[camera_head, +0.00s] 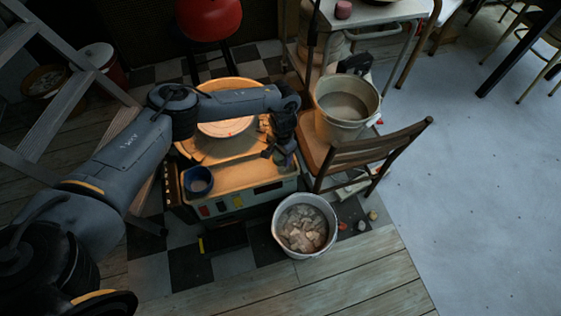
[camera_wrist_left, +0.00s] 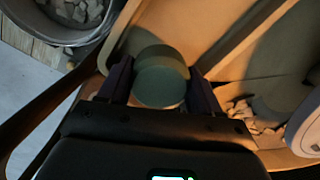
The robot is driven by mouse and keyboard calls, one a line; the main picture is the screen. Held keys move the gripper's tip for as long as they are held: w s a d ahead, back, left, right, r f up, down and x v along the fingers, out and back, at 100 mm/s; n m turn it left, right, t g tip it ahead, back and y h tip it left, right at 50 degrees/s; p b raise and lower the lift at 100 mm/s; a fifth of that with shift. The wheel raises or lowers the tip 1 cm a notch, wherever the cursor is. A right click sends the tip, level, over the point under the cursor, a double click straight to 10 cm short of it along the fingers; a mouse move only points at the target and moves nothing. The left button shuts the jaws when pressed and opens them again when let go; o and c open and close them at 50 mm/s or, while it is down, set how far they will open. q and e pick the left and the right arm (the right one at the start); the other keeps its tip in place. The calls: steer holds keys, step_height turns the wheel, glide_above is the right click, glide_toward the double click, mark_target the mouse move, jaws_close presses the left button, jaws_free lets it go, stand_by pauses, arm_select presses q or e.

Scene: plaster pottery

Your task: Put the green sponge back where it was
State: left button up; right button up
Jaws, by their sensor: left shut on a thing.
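My left gripper (camera_head: 279,155) reaches over the right side of the pottery wheel's tan tray (camera_head: 233,178). In the left wrist view its two fingers (camera_wrist_left: 160,88) are shut on the green sponge (camera_wrist_left: 158,84), a round, dull green piece held between them. In the head view the sponge is mostly hidden by the gripper and too dark to make out clearly. I cannot tell whether its underside touches the tray. My right gripper is not in view.
A blue-rimmed cup (camera_head: 198,181) stands at the tray's front left corner. The round wheel head (camera_head: 225,127) lies behind my forearm. A bucket of clay chunks (camera_head: 304,226) stands on the floor in front. A wooden chair (camera_head: 372,148) holding a large bucket (camera_head: 345,107) stands close on the right.

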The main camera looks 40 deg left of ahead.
mark_target(281, 159)
arm_select(q)
step_height(281, 159, down, 3)
steer(key=shift+w+f+b, duration=0.1)
steer(key=shift+w+b, duration=0.05)
steer(key=shift+b, duration=0.9)
steer(key=shift+f, duration=0.1)
steer(key=o, duration=0.9)
steer(key=shift+f, duration=0.15)
